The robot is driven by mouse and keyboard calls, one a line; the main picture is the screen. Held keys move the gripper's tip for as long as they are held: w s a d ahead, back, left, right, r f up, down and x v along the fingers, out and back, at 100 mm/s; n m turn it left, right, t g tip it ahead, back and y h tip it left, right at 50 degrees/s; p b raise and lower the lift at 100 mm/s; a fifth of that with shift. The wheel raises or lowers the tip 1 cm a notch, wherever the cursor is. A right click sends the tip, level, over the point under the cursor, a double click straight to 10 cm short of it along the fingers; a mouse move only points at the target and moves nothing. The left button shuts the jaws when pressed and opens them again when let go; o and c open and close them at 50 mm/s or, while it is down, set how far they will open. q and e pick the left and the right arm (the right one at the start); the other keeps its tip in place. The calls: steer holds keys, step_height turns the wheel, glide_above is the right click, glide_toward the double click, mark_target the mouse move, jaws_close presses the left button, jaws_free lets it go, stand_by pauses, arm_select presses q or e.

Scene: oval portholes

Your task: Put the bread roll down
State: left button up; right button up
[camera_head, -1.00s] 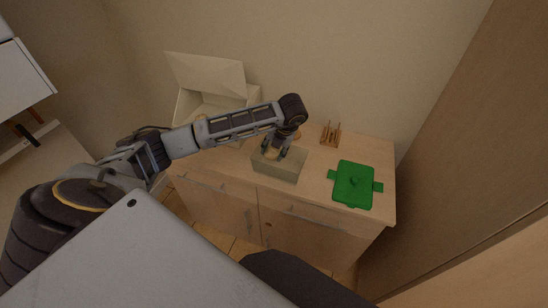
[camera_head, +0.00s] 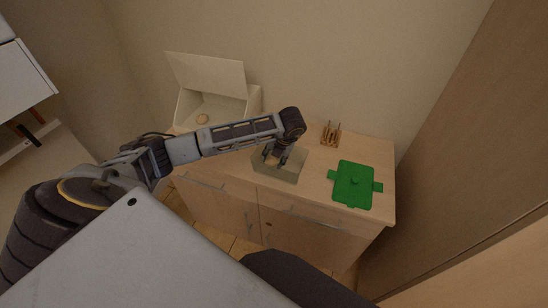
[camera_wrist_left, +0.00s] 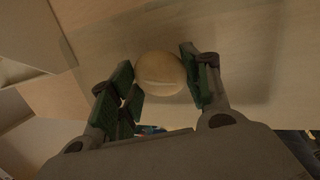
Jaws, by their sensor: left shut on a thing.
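My left gripper (camera_head: 277,160) is shut on the bread roll (camera_wrist_left: 160,73), a round, pale tan roll that sits between the green-padded fingers in the left wrist view. In the head view the gripper points down at an open beige box (camera_head: 291,174) on the wooden cabinet top. The fingers overlap the box in the picture, and the roll is mostly hidden by the gripper there. I cannot tell whether the roll touches the surface below it. My right gripper is not in view.
An open cream bread bin (camera_head: 251,103) with a raised lid stands at the back left, with a round roll (camera_head: 202,119) inside. A green lidded dish (camera_head: 353,185) lies at the right. A small wooden rack (camera_head: 331,134) stands behind it. Some bare cabinet top (camera_head: 375,152) shows at the right.

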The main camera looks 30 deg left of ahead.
arm_select(q)
steer(key=o, duration=1)
steer(key=shift+f, duration=0.1)
steer(key=v, duration=1.2)
steer(key=shift+b, duration=0.4)
steer(key=shift+a, duration=0.1)
